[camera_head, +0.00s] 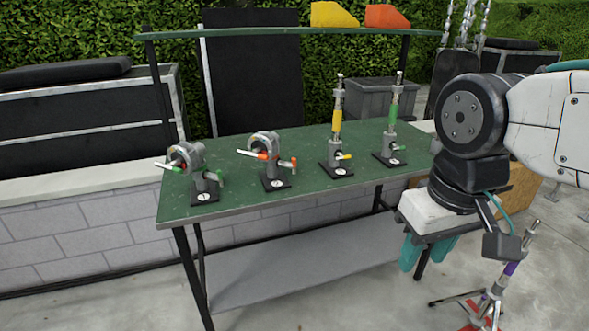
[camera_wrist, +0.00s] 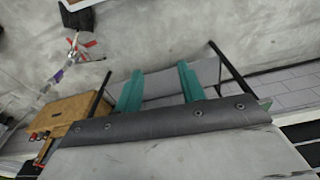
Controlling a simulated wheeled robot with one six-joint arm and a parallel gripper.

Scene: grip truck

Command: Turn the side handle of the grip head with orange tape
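The grip head with orange tape (camera_head: 264,146) stands on a black base plate on the green table, second from the left. My gripper (camera_head: 425,254) hangs beyond the table's right front edge, well away from the grip head. Its two teal fingers are apart with nothing between them, also in the wrist view (camera_wrist: 160,88). The grip head is not seen in the wrist view.
On the green table (camera_head: 235,203), a green-taped grip head (camera_head: 190,158) stands left, and yellow-taped (camera_head: 337,122) and green-taped (camera_head: 393,115) upright posts stand right. A shelf with yellow and orange bags runs above. A purple-taped stand (camera_head: 500,280) is on the floor at right.

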